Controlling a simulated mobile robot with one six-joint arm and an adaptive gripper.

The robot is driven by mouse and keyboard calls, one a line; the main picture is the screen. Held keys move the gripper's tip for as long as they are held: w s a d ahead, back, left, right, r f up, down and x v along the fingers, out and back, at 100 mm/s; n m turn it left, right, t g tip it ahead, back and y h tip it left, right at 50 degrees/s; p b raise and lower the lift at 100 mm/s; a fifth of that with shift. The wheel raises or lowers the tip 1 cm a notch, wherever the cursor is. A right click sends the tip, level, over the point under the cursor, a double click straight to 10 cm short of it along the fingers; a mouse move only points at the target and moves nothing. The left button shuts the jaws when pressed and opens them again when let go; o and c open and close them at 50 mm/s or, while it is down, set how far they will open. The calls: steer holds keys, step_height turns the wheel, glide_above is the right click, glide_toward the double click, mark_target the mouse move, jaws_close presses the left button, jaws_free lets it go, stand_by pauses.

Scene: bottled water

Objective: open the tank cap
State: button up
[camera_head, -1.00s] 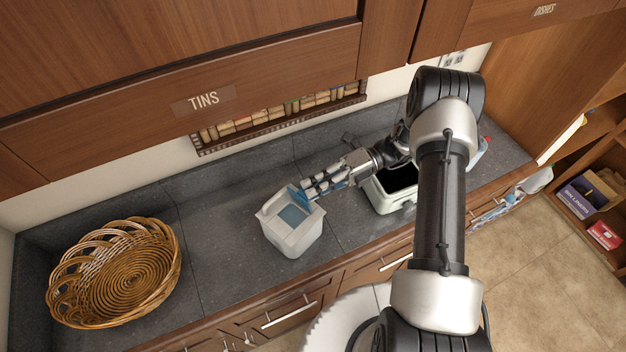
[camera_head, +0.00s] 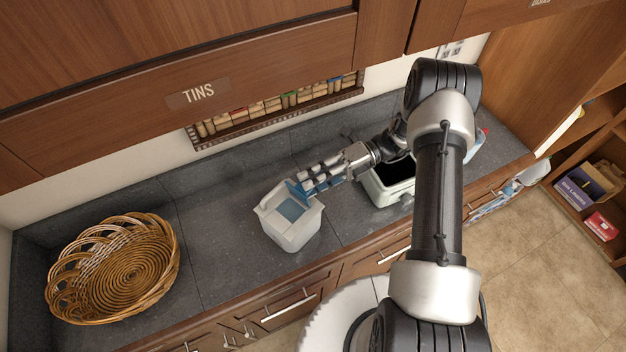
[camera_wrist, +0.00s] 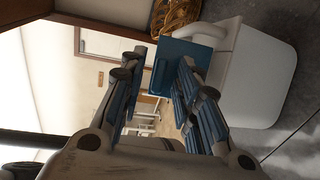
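The tank (camera_head: 287,236) is a white box on the counter with a blue square (camera_head: 291,209) in its top. A flat blue piece, seemingly its cap (camera_head: 298,193), stands tilted up at the right rear edge of the top. In the wrist view, the blue cap (camera_wrist: 172,66) is at the fingertips, with the white tank (camera_wrist: 262,75) to the right. My gripper (camera_head: 308,181) reaches in from the right. Its fingers (camera_wrist: 163,66) are apart in the wrist view, with the right one overlapping the cap. I cannot tell whether they touch it.
A wicker basket (camera_head: 122,270) stands at the left of the counter (camera_head: 215,215). A white open-topped appliance (camera_head: 388,200) sits right of the tank, under my arm. Wooden cabinets (camera_head: 240,60) hang above a rack of small jars (camera_head: 275,108). Counter between basket and tank is clear.

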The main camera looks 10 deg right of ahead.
steer(key=v, duration=1.2)
steer(key=shift+s, duration=0.1)
